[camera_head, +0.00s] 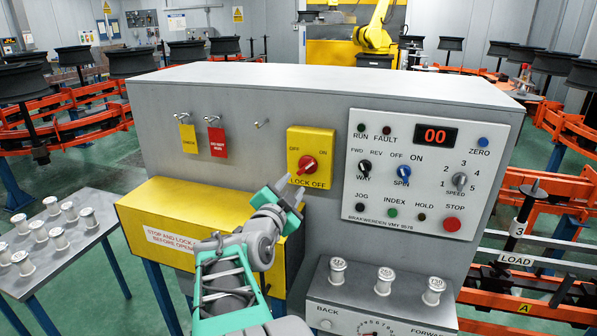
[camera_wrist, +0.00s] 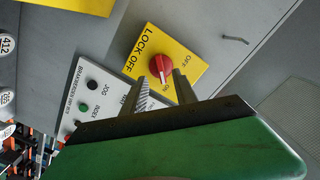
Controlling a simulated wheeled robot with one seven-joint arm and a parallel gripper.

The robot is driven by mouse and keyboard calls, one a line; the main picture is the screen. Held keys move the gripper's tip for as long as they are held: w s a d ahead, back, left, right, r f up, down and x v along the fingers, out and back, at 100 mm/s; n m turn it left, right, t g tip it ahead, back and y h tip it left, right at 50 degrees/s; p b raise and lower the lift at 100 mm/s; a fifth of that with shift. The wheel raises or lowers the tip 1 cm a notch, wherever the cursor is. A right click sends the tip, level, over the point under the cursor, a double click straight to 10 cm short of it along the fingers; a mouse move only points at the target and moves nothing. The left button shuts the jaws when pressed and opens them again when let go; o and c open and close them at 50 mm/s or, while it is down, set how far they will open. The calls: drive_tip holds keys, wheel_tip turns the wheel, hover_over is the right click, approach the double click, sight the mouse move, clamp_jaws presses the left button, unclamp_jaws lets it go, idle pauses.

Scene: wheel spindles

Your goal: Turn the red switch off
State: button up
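The red switch (camera_head: 308,165) is a round knob with a raised grip on a yellow plate (camera_head: 325,142) marked OFF at left, ON at right and LOCK OFF below. Its grip slants from lower left to upper right, towards ON. In the wrist view the red knob (camera_wrist: 159,66) has a pale mark on the side by the word ON. My gripper (camera_head: 292,189) is just below and left of the knob in the head view. Its fingers (camera_wrist: 164,80) are apart and empty in the wrist view, pointing at the knob; I cannot see any contact.
Right of the plate is a white control panel (camera_head: 430,235) with knobs, buttons and a red display. Left hang a yellow tag (camera_head: 188,138) and a red tag (camera_head: 217,142), then an empty hook (camera_head: 262,123). A yellow box (camera_head: 165,205) juts out below.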

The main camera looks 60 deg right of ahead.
sight(305, 169)
drive_tip(key=d+p, duration=0.1)
drive_tip(key=d, duration=0.4)
drive_tip(key=d+p, duration=0.1)
drive_tip(key=d, duration=0.2)
drive_tip(key=shift+w+r+p, duration=0.2)
drive_tip(key=shift+w+p, duration=0.1)
drive_tip(key=shift+c, duration=0.5)
clamp_jaws()
